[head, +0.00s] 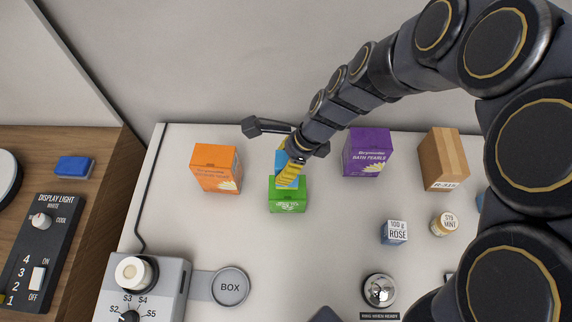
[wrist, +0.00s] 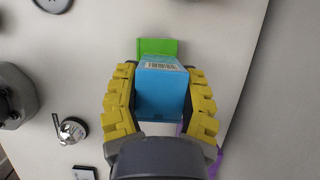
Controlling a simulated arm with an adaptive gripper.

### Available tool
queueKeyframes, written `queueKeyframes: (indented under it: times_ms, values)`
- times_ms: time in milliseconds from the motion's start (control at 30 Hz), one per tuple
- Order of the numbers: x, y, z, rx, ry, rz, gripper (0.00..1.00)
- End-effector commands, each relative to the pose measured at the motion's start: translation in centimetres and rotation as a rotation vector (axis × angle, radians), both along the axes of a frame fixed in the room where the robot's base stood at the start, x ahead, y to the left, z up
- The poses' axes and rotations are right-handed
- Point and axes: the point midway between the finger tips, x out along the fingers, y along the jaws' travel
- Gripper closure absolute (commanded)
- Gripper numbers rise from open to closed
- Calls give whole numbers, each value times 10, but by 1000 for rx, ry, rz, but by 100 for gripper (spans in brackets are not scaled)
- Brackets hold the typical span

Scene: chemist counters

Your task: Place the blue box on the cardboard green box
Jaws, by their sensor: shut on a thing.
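My gripper (wrist: 160,100) is shut on a blue box (wrist: 163,95), with a yellow pad on either side of it. In the head view the blue box (head: 281,159) shows partly behind my gripper (head: 290,174), at the back edge of the green box (head: 289,203). The green box stands upright on the white counter. In the wrist view the green box (wrist: 157,46) shows just beyond the blue box's far end. I cannot tell whether the two boxes touch.
An orange box (head: 216,168) stands left of the green box, and a purple box (head: 367,152) stands to the right. A brown box (head: 443,159), a small blue rose box (head: 394,232) and a jar (head: 444,224) are further right. A bell (head: 379,290) is in front.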

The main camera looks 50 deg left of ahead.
Motion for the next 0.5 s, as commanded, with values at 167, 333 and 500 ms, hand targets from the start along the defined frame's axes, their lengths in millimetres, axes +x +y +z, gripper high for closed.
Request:
queueKeyframes:
  times_ms: [167, 333, 500]
  values:
    - [-1, -1, -28, -4, 5, 0, 91]
    - [0, 0, -30, -1, 1, -1, 91]
    - [0, -1, -32, -2, 2, 0, 91]
